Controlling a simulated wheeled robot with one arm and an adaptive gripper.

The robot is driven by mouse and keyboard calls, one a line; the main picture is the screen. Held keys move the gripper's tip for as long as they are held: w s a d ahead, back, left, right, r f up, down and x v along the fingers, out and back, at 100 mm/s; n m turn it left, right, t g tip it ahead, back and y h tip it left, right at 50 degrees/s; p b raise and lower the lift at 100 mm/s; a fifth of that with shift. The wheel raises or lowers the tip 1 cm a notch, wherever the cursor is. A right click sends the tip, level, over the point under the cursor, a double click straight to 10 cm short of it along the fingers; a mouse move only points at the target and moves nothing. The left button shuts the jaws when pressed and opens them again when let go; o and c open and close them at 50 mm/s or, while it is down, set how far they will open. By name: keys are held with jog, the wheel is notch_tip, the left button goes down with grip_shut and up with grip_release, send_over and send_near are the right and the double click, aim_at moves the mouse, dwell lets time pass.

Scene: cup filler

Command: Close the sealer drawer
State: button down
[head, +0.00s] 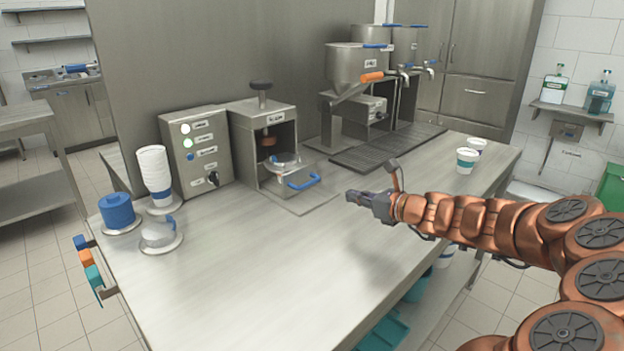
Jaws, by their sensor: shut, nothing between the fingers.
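The sealer (262,128) is a steel box with a dark knob on top, standing at the back middle of the steel table. Its drawer (286,176) is pulled out toward the front, with a blue handle (304,182) on its front face. A round ring-like holder (282,160) sits on the drawer. My gripper (352,198) is shut and empty. It is above the table, to the right of the blue handle and apart from it.
A control box (196,150) with buttons, stacked white cups (154,172) and a blue container (117,210) stand left of the sealer. Hopper dispensers (358,68) stand behind right. Two cups (467,160) (477,146) are near the right edge. The front tabletop is clear.

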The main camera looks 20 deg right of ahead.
jog(key=shift+w+a, duration=0.25)
jog(key=shift+w, duration=0.4)
jog(key=shift+w+a+f, duration=0.1)
jog(key=shift+w+f, duration=0.1)
jog(key=shift+w, duration=0.45)
jog(key=shift+b+x, duration=0.4)
jog(key=shift+x, duration=5.45)
jog(key=shift+w, duration=0.1)
